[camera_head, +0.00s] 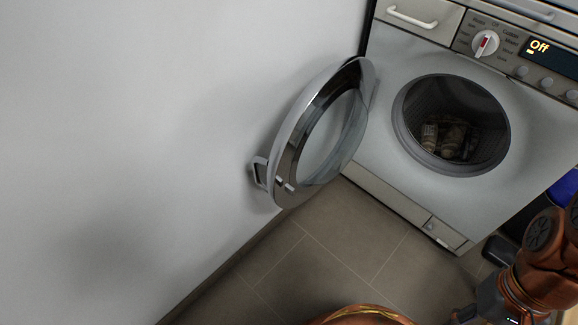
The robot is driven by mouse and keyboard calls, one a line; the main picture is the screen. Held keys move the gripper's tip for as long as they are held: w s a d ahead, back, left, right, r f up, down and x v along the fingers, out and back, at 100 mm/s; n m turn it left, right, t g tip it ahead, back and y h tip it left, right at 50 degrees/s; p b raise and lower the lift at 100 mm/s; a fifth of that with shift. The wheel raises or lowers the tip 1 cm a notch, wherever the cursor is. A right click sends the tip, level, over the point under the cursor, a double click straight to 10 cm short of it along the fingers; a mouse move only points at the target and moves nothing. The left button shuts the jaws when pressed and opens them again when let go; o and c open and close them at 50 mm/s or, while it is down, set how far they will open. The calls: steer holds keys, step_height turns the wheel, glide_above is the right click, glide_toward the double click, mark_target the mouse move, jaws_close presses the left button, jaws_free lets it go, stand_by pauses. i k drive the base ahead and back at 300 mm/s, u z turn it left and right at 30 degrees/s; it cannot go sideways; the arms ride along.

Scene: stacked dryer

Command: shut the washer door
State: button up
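The washer (375,140) stands at the upper right with its round drum opening (452,125) uncovered. Its round door (325,135), with a grey rim and a clear glass bowl, is swung wide open to the left, close to the white wall. The door handle (258,173) is on the door's free edge at the lower left, next to the wall. Part of my orange-brown arm shows at the lower right, apart from the door. I cannot make out my gripper's fingertips in this view.
Brownish items (447,138) lie inside the drum. A control panel with a dial (485,44) and an "Off" display (541,48) is above. The white wall (150,130) bounds the left. Tiled floor (335,240) is clear below the door. A blue object (565,187) is at the right edge.

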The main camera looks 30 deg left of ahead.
mark_target(345, 74)
steer(key=z, duration=0.05)
steer(key=k, duration=1.25)
steer(key=u, duration=2.5)
steer(key=i, duration=0.5)
steer(key=u, duration=0.05)
